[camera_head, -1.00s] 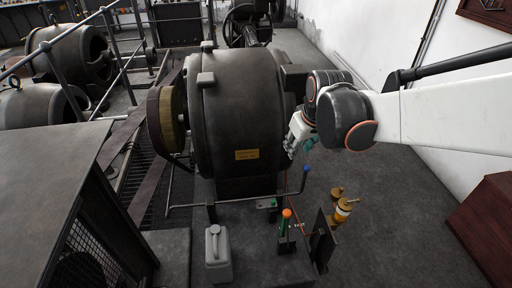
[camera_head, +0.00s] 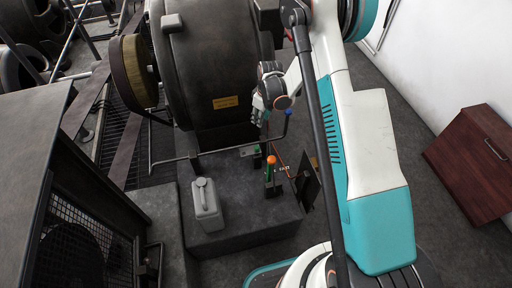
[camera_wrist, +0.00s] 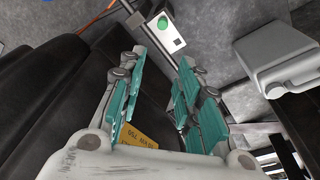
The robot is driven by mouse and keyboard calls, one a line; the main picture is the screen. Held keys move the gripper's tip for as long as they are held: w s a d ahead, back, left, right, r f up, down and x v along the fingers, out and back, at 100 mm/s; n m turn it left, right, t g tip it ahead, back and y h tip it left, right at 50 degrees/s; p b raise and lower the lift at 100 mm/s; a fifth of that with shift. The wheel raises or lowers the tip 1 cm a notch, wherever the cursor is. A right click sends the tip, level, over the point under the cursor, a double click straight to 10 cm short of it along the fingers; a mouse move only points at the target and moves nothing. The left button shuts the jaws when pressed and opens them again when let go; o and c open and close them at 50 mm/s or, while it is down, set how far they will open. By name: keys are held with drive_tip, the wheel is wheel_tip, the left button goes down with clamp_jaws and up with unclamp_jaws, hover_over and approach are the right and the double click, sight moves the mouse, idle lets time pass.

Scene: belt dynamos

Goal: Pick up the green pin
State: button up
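A green upright piece with an orange top, which looks like the green pin (camera_head: 269,173), stands on the dark base beside the large machine in the head view. It is small there, and I cannot make it out in the wrist view. My gripper (camera_head: 261,112) is above it and slightly left in the picture, close to the machine's side and apart from the pin. In the wrist view my gripper (camera_wrist: 162,60) has its two teal fingers spread, with nothing between them but the background.
The large dark machine (camera_head: 205,65) has a yellow plate (camera_head: 225,102). A grey canister (camera_head: 206,205) stands on the base. A grey rail with a blue end (camera_head: 287,112) runs past the machine. A small box with a round green button (camera_wrist: 163,23) shows. A brown wooden cabinet (camera_head: 475,165) stands right.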

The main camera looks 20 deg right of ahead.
drive_tip(key=n, duration=0.1)
approach(257, 147)
drive_tip(key=f+b, duration=0.3)
drive_tip(key=shift+w+a+f+g, duration=0.2)
drive_tip(key=shift+w+f+g, duration=0.05)
drive_tip(key=shift+g, duration=0.05)
drive_tip(key=shift+w+a+f+b, duration=0.15)
drive_tip(key=shift+f+b, duration=0.55)
drive_tip(key=shift+f, duration=0.6)
drive_tip(key=shift+w+f+b, duration=0.2)
drive_tip(key=shift+f+b, duration=0.5)
drive_tip(key=shift+f, duration=0.6)
drive_tip(key=shift+r, duration=0.1)
drive_tip(key=shift+c, duration=0.2)
clamp_jaws()
